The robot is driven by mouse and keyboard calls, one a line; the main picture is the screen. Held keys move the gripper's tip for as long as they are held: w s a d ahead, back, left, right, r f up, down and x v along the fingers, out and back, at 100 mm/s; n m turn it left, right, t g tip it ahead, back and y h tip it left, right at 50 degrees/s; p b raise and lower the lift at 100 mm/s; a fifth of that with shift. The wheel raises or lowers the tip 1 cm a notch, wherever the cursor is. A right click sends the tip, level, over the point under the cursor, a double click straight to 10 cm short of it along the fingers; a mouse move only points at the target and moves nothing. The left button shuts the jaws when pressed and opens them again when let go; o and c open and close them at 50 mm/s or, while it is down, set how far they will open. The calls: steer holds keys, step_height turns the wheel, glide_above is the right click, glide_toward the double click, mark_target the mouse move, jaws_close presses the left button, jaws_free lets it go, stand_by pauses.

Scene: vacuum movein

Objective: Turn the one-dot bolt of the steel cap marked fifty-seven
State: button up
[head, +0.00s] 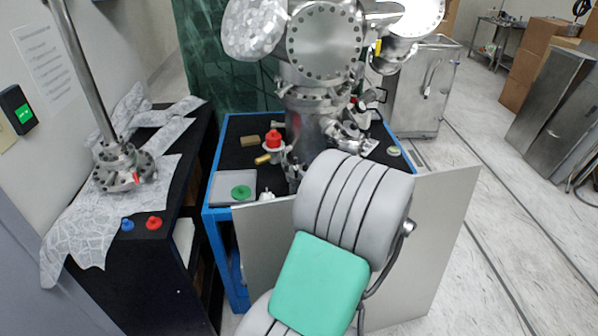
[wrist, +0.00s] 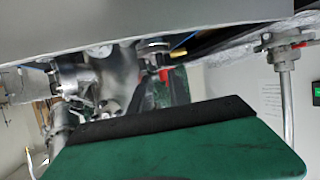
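The steel vacuum chamber (head: 312,128) stands on the blue-framed bench, with several round bolted caps. One steel cap (head: 325,42) faces forward at the top. Another bright steel cap (head: 414,14) is at its upper right. I cannot read the number fifty-seven or any one-dot mark on either. The chamber (wrist: 125,72) also shows upside down in the wrist view, apart from the camera. My gripper's fingers are not visible in the head view, where my grey and teal arm fills the foreground. A dark green block with a black edge fills the lower wrist view; I cannot tell what it is.
The blue-framed bench (head: 232,128) bears a red-topped part (head: 273,139) and a grey tray (head: 220,188) with a green disc (head: 241,192). A dark left table (head: 130,265) holds a flanged steel post (head: 122,168), foil, and blue and red knobs.

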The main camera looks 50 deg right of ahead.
mark_target(297, 170)
steer(key=p+x, duration=0.1)
steer(key=x, duration=0.5)
steer(key=shift+w+f, duration=0.2)
steer(key=shift+w, duration=0.15)
jaws_close()
